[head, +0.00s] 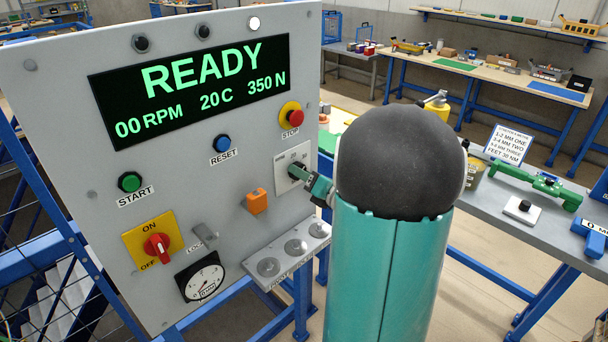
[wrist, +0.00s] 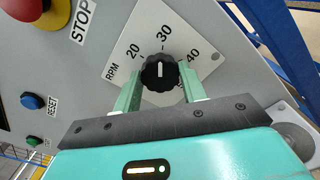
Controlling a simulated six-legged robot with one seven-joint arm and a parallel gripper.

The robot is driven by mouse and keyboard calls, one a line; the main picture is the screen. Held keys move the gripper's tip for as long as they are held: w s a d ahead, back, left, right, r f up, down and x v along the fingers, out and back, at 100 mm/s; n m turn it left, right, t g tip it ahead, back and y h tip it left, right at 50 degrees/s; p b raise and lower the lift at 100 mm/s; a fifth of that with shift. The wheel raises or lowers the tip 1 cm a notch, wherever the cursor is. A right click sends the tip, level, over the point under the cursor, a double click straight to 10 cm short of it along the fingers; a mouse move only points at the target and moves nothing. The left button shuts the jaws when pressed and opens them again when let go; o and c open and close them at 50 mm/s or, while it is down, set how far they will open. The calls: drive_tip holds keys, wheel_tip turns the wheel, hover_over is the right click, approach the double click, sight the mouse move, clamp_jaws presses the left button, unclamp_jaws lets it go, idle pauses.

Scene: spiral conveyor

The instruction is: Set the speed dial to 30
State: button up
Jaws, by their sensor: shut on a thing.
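The speed dial (wrist: 160,72) is a black ribbed knob on a white plate (wrist: 128,28) marked RPM, 20, 30 and 40. In the wrist view its white pointer line points straight up, toward the 30. My gripper (wrist: 161,78) has its green fingers on either side of the knob and is shut on it. In the head view my gripper (head: 308,182) reaches the plate (head: 285,181) on the panel's right side, and the knob is largely hidden. The display (head: 190,88) reads READY, 00 RPM, 20 C, 350 N.
The stop button (head: 295,117) is just above the dial plate, the reset button (head: 222,143) to the left. An orange block (head: 257,201) juts out below left. A ledge with round metal pieces (head: 291,256) is below. A workbench (head: 515,200) stands at right.

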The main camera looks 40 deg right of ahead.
drive_tip(key=shift+m, duration=0.6)
drive_tip(key=o, duration=1)
drive_tip(key=shift+c, duration=0.2)
drive_tip(key=s, duration=1.4)
drive_tip(key=shift+d, duration=0.2)
drive_tip(key=shift+w, duration=0.1)
